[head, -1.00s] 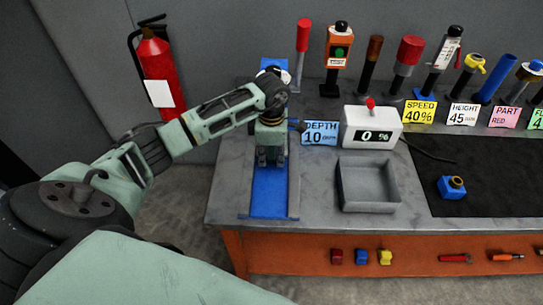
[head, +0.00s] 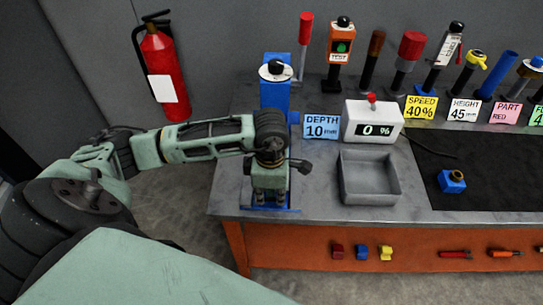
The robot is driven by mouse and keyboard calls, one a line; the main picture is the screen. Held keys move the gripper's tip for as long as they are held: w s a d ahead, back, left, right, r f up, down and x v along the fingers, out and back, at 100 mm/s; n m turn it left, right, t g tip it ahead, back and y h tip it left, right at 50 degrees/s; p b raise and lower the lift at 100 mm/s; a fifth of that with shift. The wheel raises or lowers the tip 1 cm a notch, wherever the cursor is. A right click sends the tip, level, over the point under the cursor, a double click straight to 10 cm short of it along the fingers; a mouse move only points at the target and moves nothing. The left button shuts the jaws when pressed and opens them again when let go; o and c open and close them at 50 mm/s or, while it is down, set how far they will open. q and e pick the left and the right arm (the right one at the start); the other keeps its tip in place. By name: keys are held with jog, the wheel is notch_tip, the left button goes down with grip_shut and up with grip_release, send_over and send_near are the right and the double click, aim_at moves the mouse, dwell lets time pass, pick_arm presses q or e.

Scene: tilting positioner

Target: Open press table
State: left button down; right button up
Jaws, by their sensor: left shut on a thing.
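The press stands at the back left of the bench as a blue column (head: 275,96) with a white disc and a black knob on top. The low blue press table track (head: 284,207) lies in front of it and runs to the bench's front edge. My left gripper (head: 270,202) points down over the front end of this track. It is shut on a part of the press table, but its fingers and wrist hide what exactly they hold. My forearm reaches in from the left. My right gripper is not in view.
A grey open tray (head: 369,201) and a white box reading 0 % (head: 373,128) stand to the right. A blue DEPTH sign (head: 321,127) is close to the press. A black mat (head: 475,180) holds a blue part (head: 452,181). Several levers line the back.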

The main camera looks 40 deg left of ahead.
pick_arm(q)
jog(key=shift+s+d+r, duration=0.1)
jog(key=shift+s+d, duration=0.15)
jog(key=shift+s, duration=0.15)
jog(key=c, duration=1.9)
grip_release()
notch_tip(320, 180, up, 12)
jog(key=shift+d, duration=0.1)
